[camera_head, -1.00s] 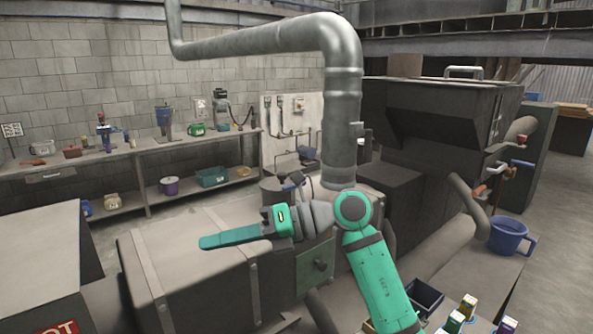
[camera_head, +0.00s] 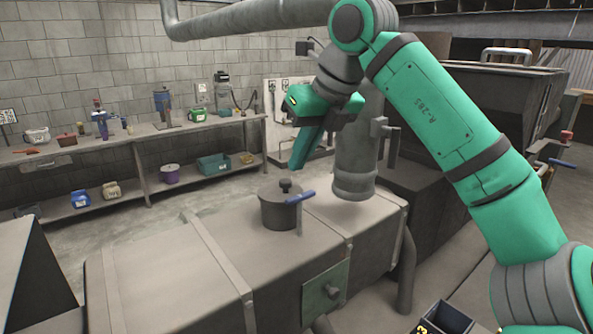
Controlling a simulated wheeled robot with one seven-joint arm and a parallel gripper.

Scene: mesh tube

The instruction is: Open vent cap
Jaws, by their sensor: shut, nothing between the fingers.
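A dark grey round vessel with a knobbed lid (camera_head: 284,188) stands on top of the large grey duct box (camera_head: 265,255). It looks like the vent cap, and the lid appears closed. A blue-handled lever (camera_head: 300,198) sticks out from its right side. My gripper (camera_head: 298,164) is shut and empty, with its green fingers pointing down. In the picture its tips are just above the knob, a little to the right. They look apart from the lid, but the depth between them is hard to judge.
A thick vertical metal pipe (camera_head: 354,172) stands right behind my gripper and the lid. A dark bracket (camera_head: 381,128) sticks out from it. A dark hopper (camera_head: 470,105) is to the right. A workbench (camera_head: 190,128) with tools runs along the wall.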

